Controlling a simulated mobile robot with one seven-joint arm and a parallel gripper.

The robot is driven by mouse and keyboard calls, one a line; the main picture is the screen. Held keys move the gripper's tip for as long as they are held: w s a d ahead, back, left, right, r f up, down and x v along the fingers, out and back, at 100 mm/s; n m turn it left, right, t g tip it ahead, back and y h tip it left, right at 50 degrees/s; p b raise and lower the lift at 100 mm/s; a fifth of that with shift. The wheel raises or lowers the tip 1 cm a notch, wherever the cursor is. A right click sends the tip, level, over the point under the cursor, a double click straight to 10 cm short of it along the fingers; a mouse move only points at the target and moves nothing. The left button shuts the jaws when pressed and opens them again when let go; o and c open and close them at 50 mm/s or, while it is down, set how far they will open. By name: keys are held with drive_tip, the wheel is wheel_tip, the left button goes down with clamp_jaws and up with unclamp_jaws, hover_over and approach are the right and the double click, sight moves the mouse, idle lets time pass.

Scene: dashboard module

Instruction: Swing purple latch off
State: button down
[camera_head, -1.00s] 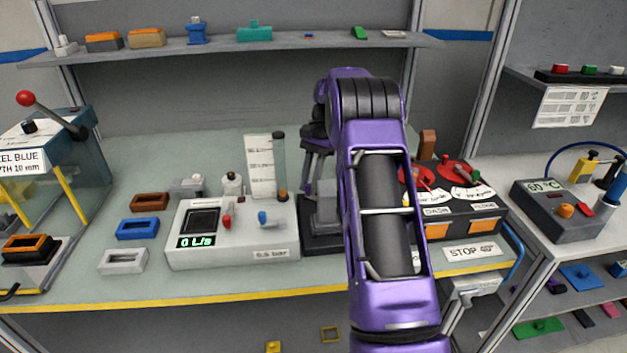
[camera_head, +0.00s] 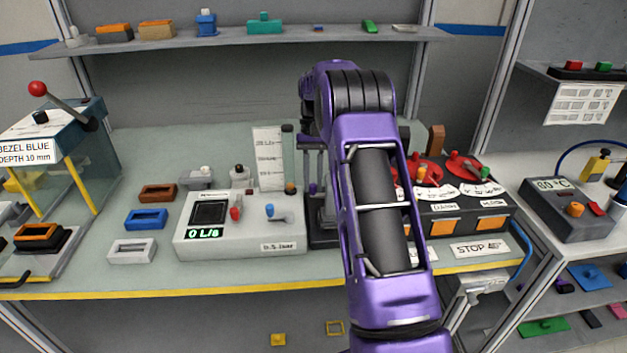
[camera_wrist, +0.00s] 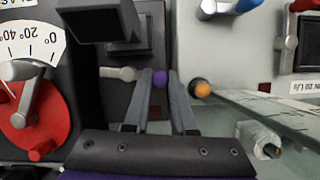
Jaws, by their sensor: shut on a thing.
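A pale lever (camera_wrist: 118,73) lies just left of the fingers. In the head view, a small purple spot of the latch (camera_head: 313,188) shows at the dark fixture, left of my purple arm. My arm hides much of that fixture there.
A flow panel (camera_head: 240,235) with red and blue levers stands left of the fixture. A dial box (camera_head: 455,215) with red dials stands right. In the wrist view, an orange-tipped tube (camera_wrist: 202,89) is close right of the fingers.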

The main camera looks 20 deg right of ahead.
idle(0.4)
drive_tip(key=c, duration=0.7)
unclamp_jaws()
drive_tip(key=shift+c, duration=0.2)
drive_tip(key=shift+r, duration=0.1)
drive_tip(key=v, duration=0.7)
drive_tip(key=shift+r, duration=0.15)
